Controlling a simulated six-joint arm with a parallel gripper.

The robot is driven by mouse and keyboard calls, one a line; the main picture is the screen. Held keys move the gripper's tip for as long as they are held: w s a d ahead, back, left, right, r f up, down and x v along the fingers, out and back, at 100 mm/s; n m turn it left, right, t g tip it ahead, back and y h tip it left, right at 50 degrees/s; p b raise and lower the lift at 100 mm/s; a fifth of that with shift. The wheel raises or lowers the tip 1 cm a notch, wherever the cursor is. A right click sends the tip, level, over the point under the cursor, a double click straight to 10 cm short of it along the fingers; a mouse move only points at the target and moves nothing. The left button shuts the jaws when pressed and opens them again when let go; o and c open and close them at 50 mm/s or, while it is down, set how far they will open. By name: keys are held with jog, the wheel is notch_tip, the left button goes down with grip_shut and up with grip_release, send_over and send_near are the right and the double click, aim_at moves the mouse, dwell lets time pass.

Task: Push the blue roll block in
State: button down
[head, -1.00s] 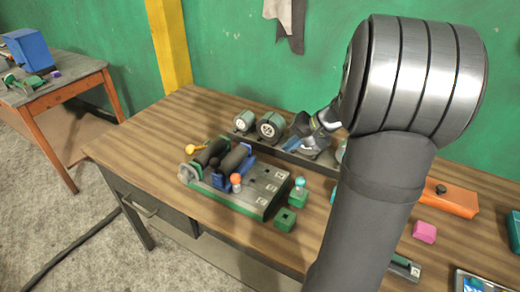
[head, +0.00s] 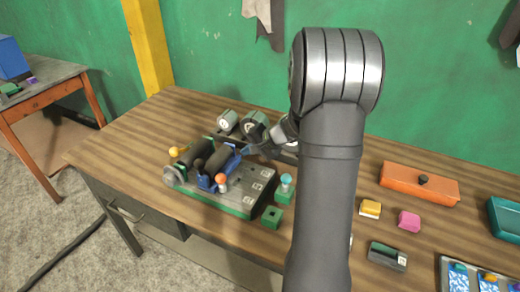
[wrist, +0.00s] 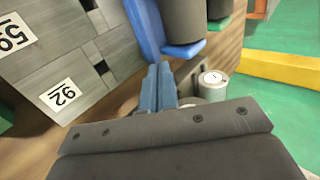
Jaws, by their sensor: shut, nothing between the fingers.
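The blue roll block (head: 206,183) sits on a grey and green machine base (head: 236,205) on the wooden table, with a dark roller (head: 216,163) lying along it. In the wrist view the blue block (wrist: 145,28) is at the top middle, beside the roller (wrist: 183,18). My gripper (head: 247,152) is shut and empty, at the back right end of the blue block. In the wrist view its blue fingertips (wrist: 159,68) are close below the block's edge. I cannot tell whether they touch it.
A second dark roller (head: 198,153) lies left of the blue block. Round dials (head: 253,126) stand behind the base. A teal-topped peg (head: 286,183) and a green socket block (head: 272,217) are at its right. An orange box (head: 420,183) lies farther right. The table's left part is bare.

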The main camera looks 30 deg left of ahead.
jog(key=shift+a, duration=0.85)
jog(key=shift+a, duration=0.95)
jog(key=shift+d, duration=0.1)
jog(key=d, duration=0.4)
jog(key=v, duration=1)
